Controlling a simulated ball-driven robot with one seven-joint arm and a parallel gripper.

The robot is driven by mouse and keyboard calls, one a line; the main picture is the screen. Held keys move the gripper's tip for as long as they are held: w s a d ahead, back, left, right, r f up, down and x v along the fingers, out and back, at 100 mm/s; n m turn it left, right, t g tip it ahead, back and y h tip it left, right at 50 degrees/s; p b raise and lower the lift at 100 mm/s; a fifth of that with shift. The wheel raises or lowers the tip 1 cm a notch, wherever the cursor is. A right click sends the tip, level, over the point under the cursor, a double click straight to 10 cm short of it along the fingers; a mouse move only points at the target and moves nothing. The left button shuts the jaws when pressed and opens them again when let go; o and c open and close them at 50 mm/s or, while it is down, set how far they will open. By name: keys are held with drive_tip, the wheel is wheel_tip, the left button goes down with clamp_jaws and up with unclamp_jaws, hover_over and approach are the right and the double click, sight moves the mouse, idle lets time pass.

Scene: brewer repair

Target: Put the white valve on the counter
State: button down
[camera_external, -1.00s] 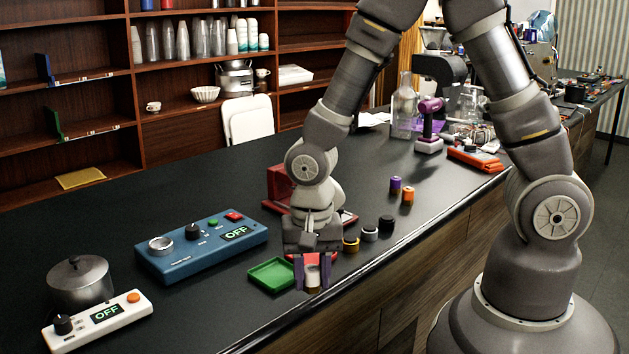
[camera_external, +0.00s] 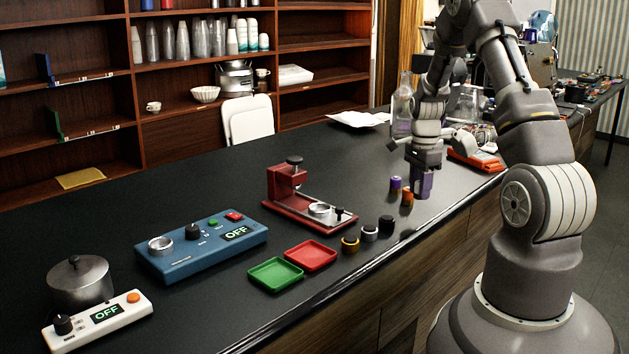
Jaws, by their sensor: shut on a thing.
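My gripper (camera_external: 422,185), with purple fingers, is low over the right part of the black counter (camera_external: 350,205), just right of the purple-topped and orange small cylinders. It is shut. The white valve was between the fingers in the earlier frame; now the fingers hide what they hold. I cannot tell whether it touches the counter. The red tray (camera_external: 311,255) and the green tray (camera_external: 275,274) lie side by side near the front edge, both empty.
A purple-topped cylinder (camera_external: 395,184) and an orange cylinder (camera_external: 407,199) stand close left of my gripper. Yellow (camera_external: 350,244), grey (camera_external: 370,233) and black (camera_external: 386,224) knobs stand in a row. A red press (camera_external: 285,185) and a blue control box (camera_external: 203,245) are further left.

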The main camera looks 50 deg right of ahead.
drive_tip(key=s+d+m, duration=0.3)
drive_tip(key=s+d, duration=0.3)
drive_tip(key=d, duration=0.4)
drive_tip(key=b, duration=0.2)
hover_over(443, 188)
drive_tip(key=shift+f, duration=0.75)
wheel_tip(443, 188, down, 4)
drive_tip(key=shift+w+d+r+b, duration=0.1)
drive_tip(key=shift+r+b, duration=0.05)
drive_tip(key=shift+b, duration=0.6)
drive_tip(key=shift+r, duration=0.15)
drive_tip(key=c, duration=0.8)
unclamp_jaws()
drive_tip(key=shift+o, duration=0.2)
wheel_tip(443, 188, up, 12)
drive_tip(key=p, duration=0.3)
drive_tip(key=shift+p, duration=0.3)
